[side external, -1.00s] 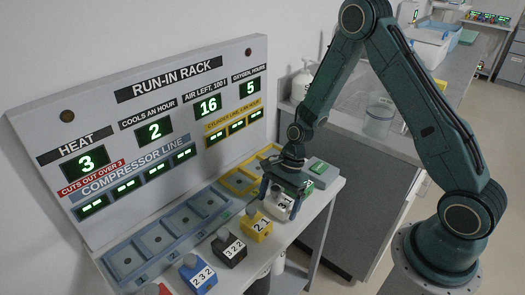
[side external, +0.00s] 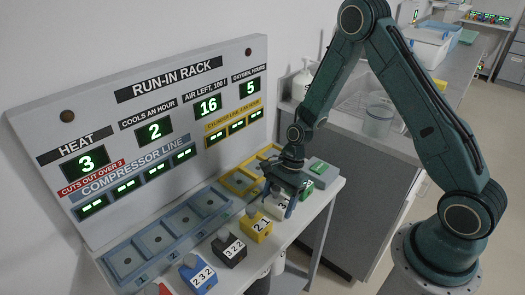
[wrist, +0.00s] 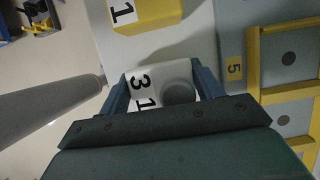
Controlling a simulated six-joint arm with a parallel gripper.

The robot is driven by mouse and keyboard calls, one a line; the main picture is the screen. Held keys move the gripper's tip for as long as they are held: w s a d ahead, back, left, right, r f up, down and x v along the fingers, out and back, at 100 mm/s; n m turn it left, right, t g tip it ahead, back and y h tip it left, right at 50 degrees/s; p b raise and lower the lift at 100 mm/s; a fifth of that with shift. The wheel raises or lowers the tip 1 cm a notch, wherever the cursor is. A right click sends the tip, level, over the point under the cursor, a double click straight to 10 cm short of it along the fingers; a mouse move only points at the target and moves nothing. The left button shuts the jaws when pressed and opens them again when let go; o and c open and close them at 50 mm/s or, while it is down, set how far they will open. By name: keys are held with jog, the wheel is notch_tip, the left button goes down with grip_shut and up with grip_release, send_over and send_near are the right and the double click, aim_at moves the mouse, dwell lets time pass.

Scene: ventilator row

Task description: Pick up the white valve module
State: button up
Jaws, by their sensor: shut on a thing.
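In the wrist view the white module (wrist: 148,78) has a grey round knob on top. My gripper (side external: 284,196) comes down over it, and its blue fingers show on both sides of the module in the wrist view (wrist: 160,88). The fingers are shut on the module. Whether it touches the shelf is hard to tell.
A yellow "2 1" module (side external: 256,225) stands just left of the white one, then a black "3 2 2" module (side external: 229,248) and a blue "2 3 2" module (side external: 198,272). Behind are blue-framed slots (side external: 155,240) and yellow-framed slots (side external: 238,182). A green button box (side external: 320,170) stands at the right.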

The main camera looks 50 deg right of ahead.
aim_at(278, 201)
jog(key=shift+r, duration=0.15)
notch_tip(278, 201, up, 20)
dwell(0.9)
dwell(0.5)
jog(key=w+d+f, duration=0.4)
jog(key=w+f, duration=0.2)
jog(key=w, duration=0.2)
jog(key=w+d+f, duration=0.4)
jog(key=w+f, duration=0.2)
jog(key=w, duration=0.2)
jog(key=shift+d, duration=0.35)
jog(key=shift+f, duration=0.25)
jog(key=shift+f, duration=3.05)
jog(key=shift+f, duration=0.15)
jog(key=shift+f, duration=0.25)
